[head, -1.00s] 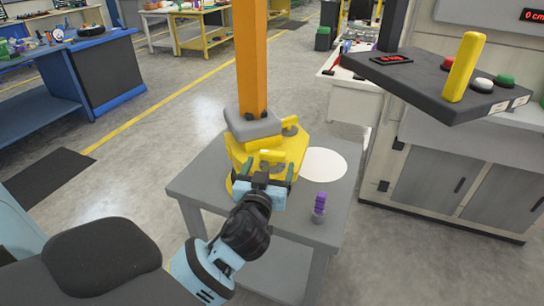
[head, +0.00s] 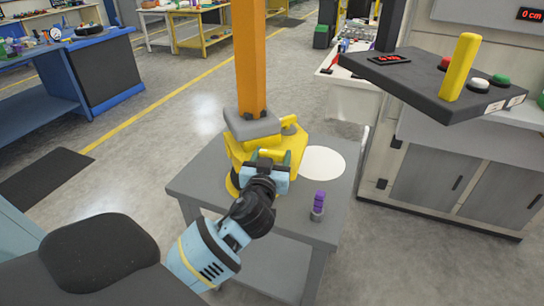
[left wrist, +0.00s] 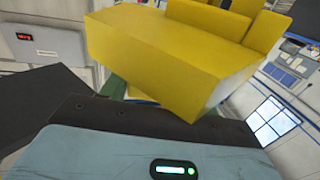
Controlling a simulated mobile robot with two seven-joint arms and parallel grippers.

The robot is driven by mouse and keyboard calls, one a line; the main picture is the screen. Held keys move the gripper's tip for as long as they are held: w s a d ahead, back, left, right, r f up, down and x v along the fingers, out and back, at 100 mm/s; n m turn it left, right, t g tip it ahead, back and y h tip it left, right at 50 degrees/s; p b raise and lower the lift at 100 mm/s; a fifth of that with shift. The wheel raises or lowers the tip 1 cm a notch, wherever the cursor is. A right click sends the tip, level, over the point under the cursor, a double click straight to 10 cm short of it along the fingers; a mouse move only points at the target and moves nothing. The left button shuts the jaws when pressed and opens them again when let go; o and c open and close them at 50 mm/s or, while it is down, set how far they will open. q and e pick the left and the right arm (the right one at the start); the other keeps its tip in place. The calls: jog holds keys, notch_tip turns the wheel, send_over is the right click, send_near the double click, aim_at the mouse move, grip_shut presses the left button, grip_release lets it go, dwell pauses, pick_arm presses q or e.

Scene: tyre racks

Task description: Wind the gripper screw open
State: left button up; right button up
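A yellow gripper device (head: 238,160) hangs at the lower end of an orange column, over a grey table. A yellow bar of it, which looks like its screw handle (head: 266,153), lies just beyond my left gripper (head: 270,157). My left gripper's green fingers look spread apart, one to each side of the bar; contact cannot be seen. In the left wrist view a large yellow block (left wrist: 150,55) fills the space in front of the gripper and hides most of the fingers. My right gripper is not in view.
The grey table (head: 292,222) bears a white disc (head: 323,162) and a small purple-topped piece (head: 318,203). A dark control panel (head: 430,80) with a yellow lever and buttons juts in at the right. Blue benches stand far left, with open floor between.

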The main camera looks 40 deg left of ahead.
pick_arm(q)
jog(key=shift+c, duration=0.6)
jog(key=shift+f+n+g+y+b, duration=0.2)
jog(key=shift+n+g+y+b, duration=0.2)
jog(key=shift+n+y+b, duration=0.3)
jog(key=n+g+y+b, duration=0.3)
jog(key=y, duration=0.1)
jog(key=shift+g+y+b, duration=0.3)
jog(key=shift+b, duration=0.05)
jog(key=shift+r+n+g+y+b, duration=0.2)
jog(key=shift+n+g+y+b, duration=0.5)
jog(key=shift+n+g, duration=0.15)
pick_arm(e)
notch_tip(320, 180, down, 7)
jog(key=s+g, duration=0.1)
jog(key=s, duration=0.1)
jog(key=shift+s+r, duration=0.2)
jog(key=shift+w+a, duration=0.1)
pick_arm(q)
jog(key=o, duration=0.9)
jog(key=shift+o, duration=0.4)
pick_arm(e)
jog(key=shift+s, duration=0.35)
